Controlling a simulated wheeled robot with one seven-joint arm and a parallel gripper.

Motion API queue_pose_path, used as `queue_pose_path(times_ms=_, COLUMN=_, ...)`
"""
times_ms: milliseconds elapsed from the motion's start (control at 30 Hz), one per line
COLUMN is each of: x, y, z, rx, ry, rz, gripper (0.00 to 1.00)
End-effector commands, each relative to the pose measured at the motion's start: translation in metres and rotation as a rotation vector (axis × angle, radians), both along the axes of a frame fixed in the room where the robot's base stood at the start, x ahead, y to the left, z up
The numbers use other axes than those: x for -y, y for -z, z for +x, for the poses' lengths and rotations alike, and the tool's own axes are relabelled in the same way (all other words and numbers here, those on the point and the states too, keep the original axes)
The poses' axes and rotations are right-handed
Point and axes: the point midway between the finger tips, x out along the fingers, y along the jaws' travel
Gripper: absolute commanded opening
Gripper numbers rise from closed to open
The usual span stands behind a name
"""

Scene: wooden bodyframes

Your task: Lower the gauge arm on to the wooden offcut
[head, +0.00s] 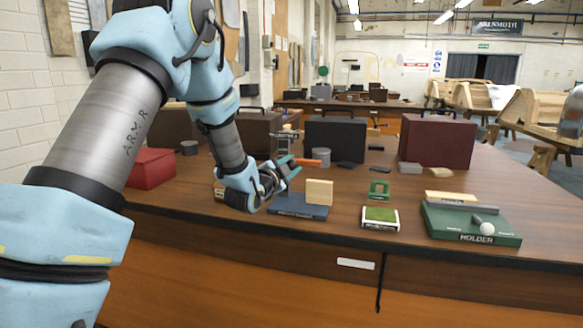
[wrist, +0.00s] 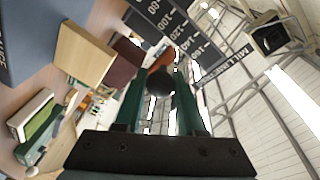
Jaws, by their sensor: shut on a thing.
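The wooden offcut (head: 319,192) is a pale upright block on the right part of the gauge's blue base (head: 290,211). It also shows at the upper left of the wrist view (wrist: 82,55). The gauge's dark scale (wrist: 190,38) with white millimetre marks shows at the top of the wrist view. My gripper (head: 288,166) is above the base, left of and higher than the offcut. Its green fingers are shut on a dark round knob (wrist: 159,82), apparently the gauge arm's. An orange part (wrist: 161,60) shows just behind the knob. Most of the arm is hidden.
A green-topped box (head: 380,216), a small green item (head: 379,190) and a green holder (head: 470,225) with grey parts lie to the right. A red box (head: 152,168) is at left. Dark cases (head: 335,138) and a maroon case (head: 437,140) stand behind.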

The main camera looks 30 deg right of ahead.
Motion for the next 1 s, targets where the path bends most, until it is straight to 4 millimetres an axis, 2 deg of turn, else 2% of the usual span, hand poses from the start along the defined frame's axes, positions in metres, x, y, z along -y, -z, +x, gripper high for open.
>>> queue_pose_path(times_ms=33, x=0.0, y=0.017, z=0.0, rx=-0.001, ry=-0.001, rz=0.002, gripper=0.0)
queue_pose_path(times_ms=300, x=0.0, y=0.049, z=0.0, rx=-0.002, ry=0.0, rz=0.003, gripper=0.0)
queue_pose_path(times_ms=700, x=-0.001, y=0.051, z=0.0, rx=-0.004, ry=-0.001, rz=0.005, gripper=0.0)
queue_pose_path(times_ms=733, x=-0.001, y=0.052, z=0.0, rx=-0.005, ry=-0.001, rz=0.005, gripper=0.41)
queue_pose_path(times_ms=1000, x=0.0, y=0.05, z=0.0, rx=-0.002, ry=-0.001, rz=0.003, gripper=0.69)
